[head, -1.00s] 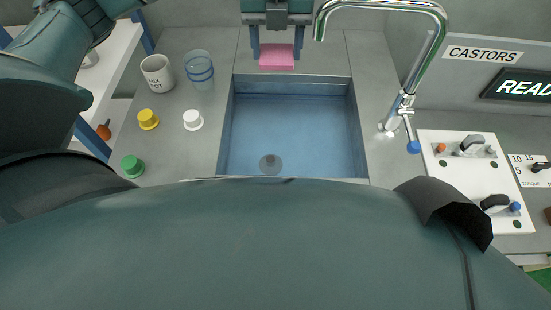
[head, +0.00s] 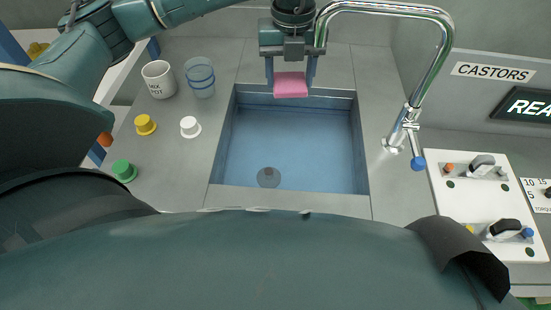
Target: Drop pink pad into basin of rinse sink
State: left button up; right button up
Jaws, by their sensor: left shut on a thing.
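The pink pad (head: 291,85) is held between the fingers of my left gripper (head: 291,76), which is shut on it. The pad is over the back edge of the rinse sink, in front of the back rim in the picture. The sink's blue basin (head: 290,140) is empty apart from a round drain (head: 269,177) near its front. My right gripper is not in view.
A chrome tap (head: 440,60) arches over the sink's back right, its spout close beside my left gripper. A mug (head: 158,80), a clear blue-ringed cup (head: 200,78) and yellow, white and green caps stand left of the basin. A white valve panel (head: 480,190) is at right.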

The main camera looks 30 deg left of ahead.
pick_arm(q)
jog(key=shift+f, duration=0.7)
jog(key=o, duration=1)
notch_tip(320, 180, up, 13)
jog(key=shift+r, duration=0.15)
